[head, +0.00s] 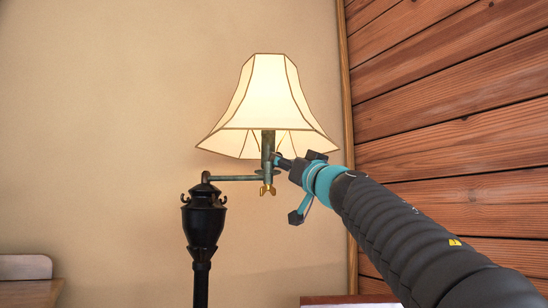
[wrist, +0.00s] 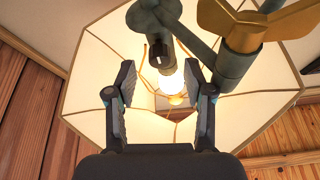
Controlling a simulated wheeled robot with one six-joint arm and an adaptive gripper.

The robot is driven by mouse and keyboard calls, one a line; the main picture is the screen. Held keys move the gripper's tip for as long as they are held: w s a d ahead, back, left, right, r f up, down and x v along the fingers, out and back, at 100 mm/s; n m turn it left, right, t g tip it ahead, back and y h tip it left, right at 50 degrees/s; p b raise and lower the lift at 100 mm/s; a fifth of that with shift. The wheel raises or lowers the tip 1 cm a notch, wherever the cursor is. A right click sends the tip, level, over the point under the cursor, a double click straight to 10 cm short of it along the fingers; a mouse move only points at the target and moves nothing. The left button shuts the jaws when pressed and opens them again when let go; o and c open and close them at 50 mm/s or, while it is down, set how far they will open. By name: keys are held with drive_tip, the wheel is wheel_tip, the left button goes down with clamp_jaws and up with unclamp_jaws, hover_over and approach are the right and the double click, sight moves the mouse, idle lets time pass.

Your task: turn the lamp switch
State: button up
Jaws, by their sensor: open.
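The floor lamp has a cream paneled shade (head: 265,95) that glows, and a dark post (head: 203,235) with a side arm. A green-grey socket stem (head: 268,150) rises from the arm into the shade. A brass wing-shaped piece (head: 267,190) sits below the stem; it is large at the upper right of the wrist view (wrist: 250,25). A small dark knob (wrist: 160,52) with a pale mark shows on the socket beside the lit bulb (wrist: 172,84). I cannot tell for certain which piece is the switch. My gripper (head: 279,160) is close to the stem's right side; its fingers (wrist: 160,75) are apart with nothing gripped.
A plank wall (head: 460,110) stands to the right, with a plain beige wall (head: 100,110) behind the lamp. The shade overhangs my gripper closely. A wooden furniture piece (head: 28,268) shows at the lower left. The space left of the lamp is clear.

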drive_tip(key=shift+p+x, duration=0.6)
drive_tip(key=shift+x, duration=1.8)
clamp_jaws()
drive_tip(key=shift+d, duration=0.15)
